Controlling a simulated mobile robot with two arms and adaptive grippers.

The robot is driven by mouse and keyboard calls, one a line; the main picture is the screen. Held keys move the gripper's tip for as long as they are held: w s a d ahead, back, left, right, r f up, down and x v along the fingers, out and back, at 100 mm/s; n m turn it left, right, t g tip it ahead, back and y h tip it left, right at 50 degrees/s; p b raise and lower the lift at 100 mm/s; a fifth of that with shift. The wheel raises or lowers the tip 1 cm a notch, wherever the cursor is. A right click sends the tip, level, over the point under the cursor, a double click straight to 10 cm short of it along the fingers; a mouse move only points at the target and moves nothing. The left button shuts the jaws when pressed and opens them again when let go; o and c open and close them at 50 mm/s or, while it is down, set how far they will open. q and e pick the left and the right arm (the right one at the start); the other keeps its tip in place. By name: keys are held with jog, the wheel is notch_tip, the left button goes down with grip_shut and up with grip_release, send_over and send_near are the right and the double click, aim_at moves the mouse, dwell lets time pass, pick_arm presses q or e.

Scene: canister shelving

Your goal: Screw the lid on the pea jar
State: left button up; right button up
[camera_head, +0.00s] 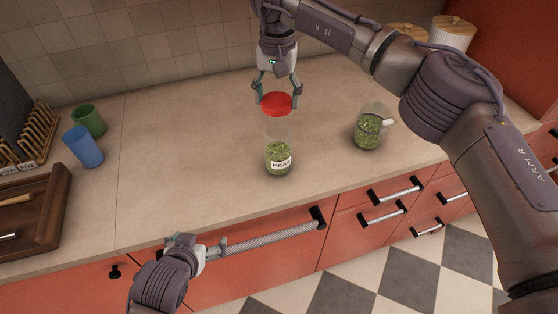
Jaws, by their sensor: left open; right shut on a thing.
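The pea jar (279,157) is a clear glass jar with a "PEAS" label, part-filled with green peas. It stands upright on the counter near its front edge, and its top is uncovered. My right gripper (277,98) is above and behind the jar and is shut on the red lid (276,104). The lid is held apart from the jar, just beyond its rim in the picture. My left gripper (209,248) is open and empty, low in front of the counter near a drawer handle.
A glass jug of peas (369,130) with a handle stands right of the jar. Blue (84,147) and green (90,121) cups stand at the left, by a wooden tray (62,205) and rack (38,132). White canisters (451,34) stand at the back right. The counter left of the jar is clear.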

aim_at(278, 143)
pick_arm(q)
jog(key=w+d+r+t+h, duration=0.1)
jog(key=w+d, duration=0.1)
jog(key=w, duration=0.1)
jog(key=w+d+r+m+t, duration=0.1)
jog(key=w+d+r+t, duration=0.1)
jog(key=w, duration=0.1)
jog(key=w+d+r+t+h, duration=0.1)
jog(key=w+d+t, duration=0.1)
jog(key=w, duration=0.2)
jog(key=shift+d+r+h, duration=0.15)
jog(key=shift+r+h, duration=0.15)
pick_arm(e)
jog(key=shift+w+d+f, duration=0.1)
jog(key=shift+f, duration=0.05)
pick_arm(q)
jog(key=d+r+m+h, duration=0.1)
jog(key=d, duration=0.1)
jog(key=w+d+r+m+t+h, duration=0.1)
jog(key=d+h, duration=0.1)
jog(key=w+d+r+m+t+h, duration=0.1)
jog(key=shift+w+d+r+h, duration=0.15)
jog(key=shift+d+r+h, duration=0.15)
jog(key=shift+d+h, duration=0.1)
jog(key=shift+d, duration=0.3)
jog(key=x, duration=1.2)
jog(key=shift+r, duration=0.25)
